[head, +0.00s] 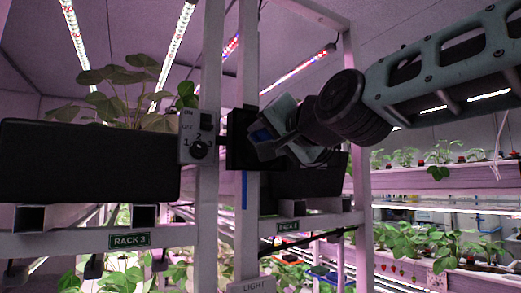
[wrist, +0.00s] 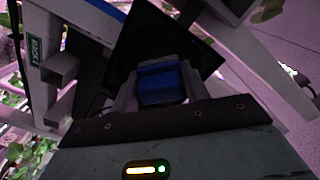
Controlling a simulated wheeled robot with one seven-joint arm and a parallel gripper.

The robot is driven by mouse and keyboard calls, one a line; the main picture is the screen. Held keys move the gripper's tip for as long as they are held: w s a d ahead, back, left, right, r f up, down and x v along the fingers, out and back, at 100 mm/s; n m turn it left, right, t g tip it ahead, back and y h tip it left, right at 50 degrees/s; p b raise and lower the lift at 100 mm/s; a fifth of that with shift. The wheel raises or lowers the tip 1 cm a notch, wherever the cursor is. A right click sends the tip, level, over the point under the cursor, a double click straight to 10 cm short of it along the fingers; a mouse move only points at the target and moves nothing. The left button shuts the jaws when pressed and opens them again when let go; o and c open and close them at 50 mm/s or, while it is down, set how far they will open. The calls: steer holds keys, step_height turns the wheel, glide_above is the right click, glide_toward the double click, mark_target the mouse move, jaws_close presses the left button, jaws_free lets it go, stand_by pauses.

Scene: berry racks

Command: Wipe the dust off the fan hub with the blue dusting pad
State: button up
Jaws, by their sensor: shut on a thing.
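My gripper (head: 263,137) is shut on the blue dusting pad (head: 261,134), in front of a black square fan housing (head: 238,155) on the rack post. The wrist view shows the pad (wrist: 160,84) between the two fingers (wrist: 160,92), with the dark fan housing (wrist: 150,38) right behind it. The fan hub and any dust on it are hidden or too dark to make out. I cannot tell whether the pad touches the fan.
A grey switch box (head: 197,144) with a dial stands just left of the fan. A black planter (head: 85,160) with leafy plants is farther left. Pale rack posts (head: 210,70) rise beside the fan. Planted shelves (head: 450,178) lie at the right.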

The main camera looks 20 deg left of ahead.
steer(key=shift+w+d+b, duration=0.25)
steer(key=shift+b, duration=0.05)
steer(key=shift+w+d+r, duration=0.2)
steer(key=shift+w+r, duration=0.1)
steer(key=shift+w, duration=0.1)
steer(key=shift+s+a+f+p, duration=0.2)
steer(key=shift+s+a+p, duration=0.2)
steer(key=shift+p, duration=0.1)
steer(key=shift+s+a+r+p, duration=0.15)
steer(key=shift+s+a+p, duration=0.25)
steer(key=shift+p, duration=0.6)
steer(key=s+a+p, duration=0.1)
steer(key=p, duration=0.1)
steer(key=shift+s+p, duration=0.25)
steer(key=shift+p, duration=0.1)
steer(key=shift+s+a+f, duration=0.1)
steer(key=shift+f, duration=0.1)
